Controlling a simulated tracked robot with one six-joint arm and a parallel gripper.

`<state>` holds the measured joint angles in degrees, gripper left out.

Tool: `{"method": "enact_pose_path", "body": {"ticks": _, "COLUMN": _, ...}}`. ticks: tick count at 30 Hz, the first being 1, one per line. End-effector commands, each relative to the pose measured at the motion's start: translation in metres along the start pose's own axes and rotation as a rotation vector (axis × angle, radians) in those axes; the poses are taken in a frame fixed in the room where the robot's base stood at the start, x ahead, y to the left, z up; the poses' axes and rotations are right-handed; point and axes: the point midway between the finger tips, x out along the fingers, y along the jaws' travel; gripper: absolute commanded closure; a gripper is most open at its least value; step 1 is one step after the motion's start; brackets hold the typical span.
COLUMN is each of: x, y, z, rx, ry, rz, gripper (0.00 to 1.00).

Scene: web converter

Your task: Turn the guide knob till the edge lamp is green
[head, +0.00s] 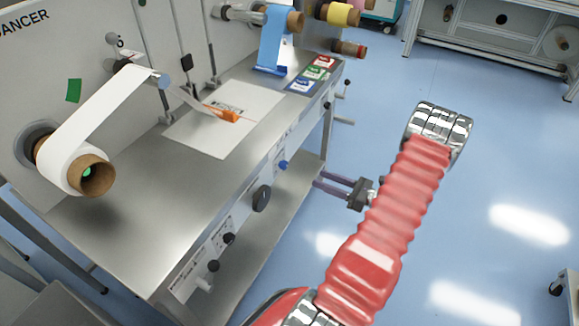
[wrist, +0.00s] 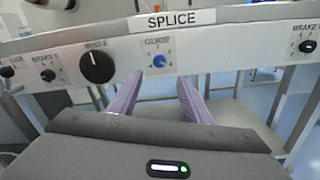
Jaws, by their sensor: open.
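In the head view the blue knob (head: 283,165) sticks out of the table's front rail. My gripper (wrist: 160,84) is open, with its two purple fingers apart and nothing between them. The knob shows above the gap between the fingertips. In the head view my gripper (head: 319,179) points at the rail from the right, apart from the knob. I cannot make out the edge lamp in either view.
A large black knob (wrist: 97,67) is left of the guide knob, with a black brake knob (wrist: 47,75) beyond it. Another brake knob (wrist: 307,46) is at the right. A white web roll (head: 62,165) and an orange piece (head: 231,116) are above the tabletop (head: 130,215).

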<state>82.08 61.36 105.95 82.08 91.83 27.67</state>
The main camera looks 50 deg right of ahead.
Motion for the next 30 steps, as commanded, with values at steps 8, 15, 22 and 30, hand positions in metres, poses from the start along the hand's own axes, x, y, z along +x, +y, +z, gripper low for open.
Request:
{"method": "enact_pose_path", "body": {"ticks": 8, "x": 0.026, "y": 0.001, "z": 0.000, "rx": 0.000, "ry": 0.002, "rz": 0.004, "gripper": 0.56}}
{"method": "enact_pose_path", "body": {"ticks": 15, "x": 0.062, "y": 0.001, "z": 0.000, "rx": -0.001, "ry": 0.002, "rz": 0.005, "gripper": 0.56}}
{"method": "enact_pose_path", "body": {"ticks": 22, "x": 0.096, "y": 0.001, "z": -0.001, "rx": -0.001, "ry": 0.003, "rz": 0.005, "gripper": 0.56}}
{"method": "enact_pose_path", "body": {"ticks": 30, "x": 0.129, "y": 0.001, "z": 0.000, "rx": -0.001, "ry": 0.002, "rz": 0.004, "gripper": 0.56}}
